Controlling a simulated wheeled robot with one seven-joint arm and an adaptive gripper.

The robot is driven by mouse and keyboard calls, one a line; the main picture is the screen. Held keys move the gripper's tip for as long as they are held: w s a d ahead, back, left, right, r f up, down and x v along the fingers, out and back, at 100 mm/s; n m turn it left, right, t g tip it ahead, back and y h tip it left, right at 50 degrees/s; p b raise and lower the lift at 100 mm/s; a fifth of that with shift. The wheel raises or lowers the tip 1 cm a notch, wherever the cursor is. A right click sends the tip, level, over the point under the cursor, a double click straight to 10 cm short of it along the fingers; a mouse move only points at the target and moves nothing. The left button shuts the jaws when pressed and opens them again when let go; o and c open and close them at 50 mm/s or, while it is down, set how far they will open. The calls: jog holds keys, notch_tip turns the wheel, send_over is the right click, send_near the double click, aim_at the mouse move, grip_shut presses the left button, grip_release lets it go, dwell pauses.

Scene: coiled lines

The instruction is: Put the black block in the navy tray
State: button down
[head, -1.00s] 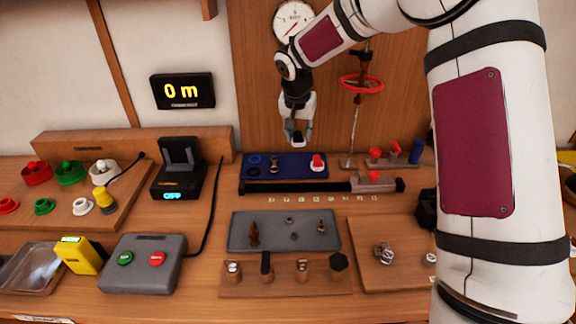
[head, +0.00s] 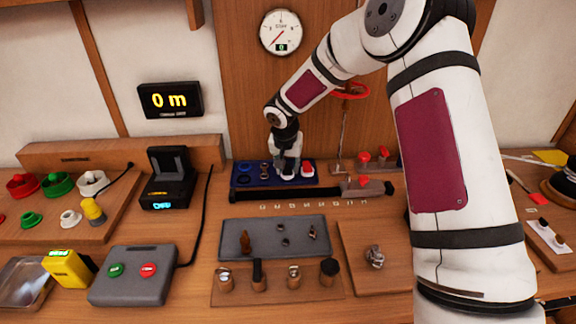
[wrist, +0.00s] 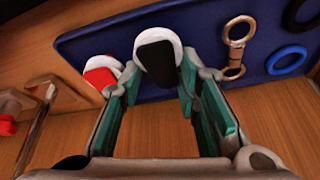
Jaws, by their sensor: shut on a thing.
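The navy tray (head: 262,181) lies at the back of the bench and fills the upper part of the wrist view (wrist: 125,38). My gripper (head: 286,164) points down over its right half. It is shut on the black block (wrist: 155,62), which has a black face with a white rim and sits between the fingertips in the wrist view. In the head view the fingers hide most of the block. It is low at the tray, beside a red and white piece (head: 308,168); I cannot tell whether it touches the tray floor.
A metal link (head: 265,170) and a blue ring (head: 244,169) lie in the tray's left part. A dark bar (head: 290,193) runs along its front. A red wheel on a post (head: 349,91) stands behind right. A grey mat (head: 262,240) with small parts lies nearer.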

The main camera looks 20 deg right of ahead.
jog(key=shift+f, duration=0.15)
jog(key=c, duration=1.5)
grip_release()
jog(key=shift+o, duration=0.2)
